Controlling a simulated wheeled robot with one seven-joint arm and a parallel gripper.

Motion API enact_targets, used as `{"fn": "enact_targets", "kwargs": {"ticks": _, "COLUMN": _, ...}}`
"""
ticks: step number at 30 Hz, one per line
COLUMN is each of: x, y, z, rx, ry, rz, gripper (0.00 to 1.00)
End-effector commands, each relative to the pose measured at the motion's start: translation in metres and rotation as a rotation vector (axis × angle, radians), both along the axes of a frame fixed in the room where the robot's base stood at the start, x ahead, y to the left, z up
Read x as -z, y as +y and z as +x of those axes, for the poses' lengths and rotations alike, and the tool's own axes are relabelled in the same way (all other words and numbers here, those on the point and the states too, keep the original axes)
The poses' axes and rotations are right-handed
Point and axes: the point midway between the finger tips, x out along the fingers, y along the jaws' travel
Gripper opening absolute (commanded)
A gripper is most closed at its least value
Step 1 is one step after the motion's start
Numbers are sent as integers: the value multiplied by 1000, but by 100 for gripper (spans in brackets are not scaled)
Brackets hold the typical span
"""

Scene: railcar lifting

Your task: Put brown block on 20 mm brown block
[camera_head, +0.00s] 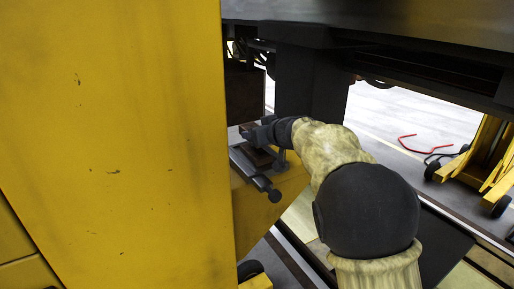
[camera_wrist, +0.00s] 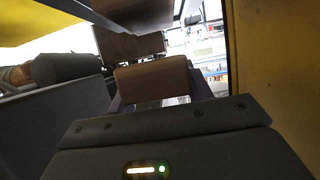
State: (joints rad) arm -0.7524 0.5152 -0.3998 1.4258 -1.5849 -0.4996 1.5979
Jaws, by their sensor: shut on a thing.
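In the head view my gripper (camera_head: 268,134) is at the dark support on the yellow lifting arm (camera_head: 282,190), partly hidden by my own wrist. A brown block (camera_head: 259,156) shows low in that support, beside my gripper. In the wrist view a brown block (camera_wrist: 152,81) is right in front of the gripper body, and my gripper is shut on it. A second brown block (camera_wrist: 128,46) shows just beyond it, a little higher in the picture. I cannot tell whether the two touch. Block thicknesses cannot be read.
A large yellow column (camera_head: 110,140) fills the left of the head view, close to my arm. The dark railcar underside (camera_head: 400,35) spans the top. Another yellow jack (camera_head: 483,165) on wheels stands at right, near a red bar (camera_head: 408,143). Light floor lies between.

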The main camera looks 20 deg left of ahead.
Motion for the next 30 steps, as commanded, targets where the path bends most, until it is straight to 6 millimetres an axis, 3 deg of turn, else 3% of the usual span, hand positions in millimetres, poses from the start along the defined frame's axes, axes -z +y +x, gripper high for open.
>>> {"fn": "enact_targets", "kwargs": {"ticks": 6, "x": 1, "y": 0, "z": 0, "rx": 0, "ry": 0, "rz": 0, "gripper": 24}}
{"fn": "enact_targets", "kwargs": {"ticks": 15, "x": 38, "y": 0, "z": 0, "rx": 0, "ry": 1, "rz": 0, "gripper": 24}}
{"fn": "enact_targets", "kwargs": {"ticks": 26, "x": 39, "y": 0, "z": 0, "rx": 0, "ry": 0, "rz": 0, "gripper": 24}}
{"fn": "enact_targets", "kwargs": {"ticks": 27, "x": 39, "y": 0, "z": 0, "rx": 0, "ry": 0, "rz": 0, "gripper": 54}}
{"fn": "enact_targets", "kwargs": {"ticks": 30, "x": 39, "y": 0, "z": 0, "rx": 0, "ry": 0, "rz": 0, "gripper": 72}}
